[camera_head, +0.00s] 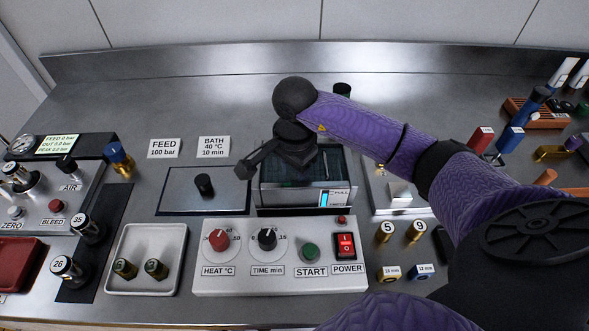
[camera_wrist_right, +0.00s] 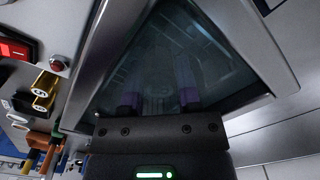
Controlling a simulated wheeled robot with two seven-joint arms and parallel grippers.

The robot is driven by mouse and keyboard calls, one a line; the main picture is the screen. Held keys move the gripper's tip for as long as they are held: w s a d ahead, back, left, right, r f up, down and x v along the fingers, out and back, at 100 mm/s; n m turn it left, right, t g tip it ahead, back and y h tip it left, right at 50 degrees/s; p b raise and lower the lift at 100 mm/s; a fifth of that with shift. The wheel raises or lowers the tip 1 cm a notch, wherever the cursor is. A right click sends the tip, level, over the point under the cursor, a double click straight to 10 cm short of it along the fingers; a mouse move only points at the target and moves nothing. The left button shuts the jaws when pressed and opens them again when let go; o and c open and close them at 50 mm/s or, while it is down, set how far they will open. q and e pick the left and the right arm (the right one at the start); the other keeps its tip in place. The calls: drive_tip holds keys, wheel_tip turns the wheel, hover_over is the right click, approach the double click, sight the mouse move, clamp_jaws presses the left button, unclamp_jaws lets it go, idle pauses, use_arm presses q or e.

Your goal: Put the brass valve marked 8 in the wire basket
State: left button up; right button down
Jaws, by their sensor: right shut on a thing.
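My right gripper (camera_wrist_right: 160,82) reaches down into the dark bath tank (camera_head: 262,196). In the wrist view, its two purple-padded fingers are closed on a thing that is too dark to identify. Faint wire lines around the fingertips look like the wire basket (camera_wrist_right: 150,55) inside the tank. In the head view, my right wrist covers the tank opening and hides the fingertips. I cannot make out a valve marked 8. Two brass pieces marked 5 (camera_head: 385,232) (camera_head: 416,231) stand right of the control box. My left gripper is not in view.
The control box (camera_head: 205,283) with knobs and a power switch stands in front of the tank. A flat lid (camera_head: 235,192) with a black knob lies to its left. A white tray (camera_head: 143,237) holds two green-topped pieces.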

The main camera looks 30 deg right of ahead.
drive_tip(key=shift+f, duration=0.2)
drive_tip(key=c, duration=0.6)
unclamp_jaws()
drive_tip(key=shift+r, duration=0.1)
drive_tip(key=shift+r, duration=0.35)
wheel_tip(320, 180, up, 12)
drive_tip(key=shift+f+p, duration=0.2)
drive_tip(key=shift+p, duration=0.8)
